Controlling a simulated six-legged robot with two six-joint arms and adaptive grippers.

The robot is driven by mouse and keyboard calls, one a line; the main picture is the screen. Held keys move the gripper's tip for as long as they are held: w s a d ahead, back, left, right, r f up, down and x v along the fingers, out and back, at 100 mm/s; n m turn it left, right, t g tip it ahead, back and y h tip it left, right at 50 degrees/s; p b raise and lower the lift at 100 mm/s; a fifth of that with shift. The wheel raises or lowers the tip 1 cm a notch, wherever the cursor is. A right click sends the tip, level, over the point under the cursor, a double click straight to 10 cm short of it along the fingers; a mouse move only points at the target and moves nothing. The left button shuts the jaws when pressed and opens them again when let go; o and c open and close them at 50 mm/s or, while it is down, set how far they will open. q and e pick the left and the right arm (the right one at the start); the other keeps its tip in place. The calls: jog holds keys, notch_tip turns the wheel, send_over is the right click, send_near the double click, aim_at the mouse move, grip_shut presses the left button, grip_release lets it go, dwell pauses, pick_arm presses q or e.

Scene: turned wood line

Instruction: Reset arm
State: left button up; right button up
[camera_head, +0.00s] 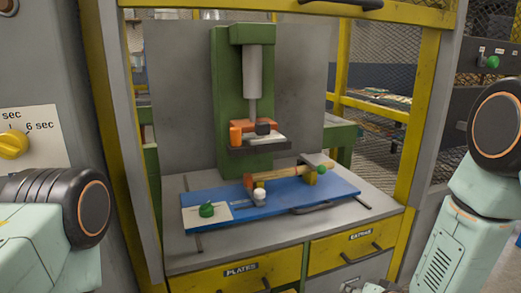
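My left arm (50,225) shows at the lower left, and my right arm (470,205) shows at the right edge. Neither gripper is in view. Both arms are apart from the press and the bench top between them. What the grippers hold, if anything, is hidden.
A green press (226,100) stands at the back of a grey bench (355,228) in a yellow frame. A blue board (285,215) on it bears a wooden turned piece (282,174) and a green knob (206,210). A yellow dial (12,145) is at left.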

jog(key=s+f+n+g+h, duration=0.1)
jog(key=s+f+g, duration=0.4)
jog(key=s, duration=1.2)
jog(key=s+d+f+n+g+h, duration=0.1)
jog(key=s+f+n+g, duration=0.3)
jog(key=s, duration=1.3)
notch_tip(320, 180, down, 4)
jog(key=shift+f+g, duration=0.15)
jog(key=shift+g, duration=0.35)
pick_arm(q)
jog(key=shift+w, duration=0.1)
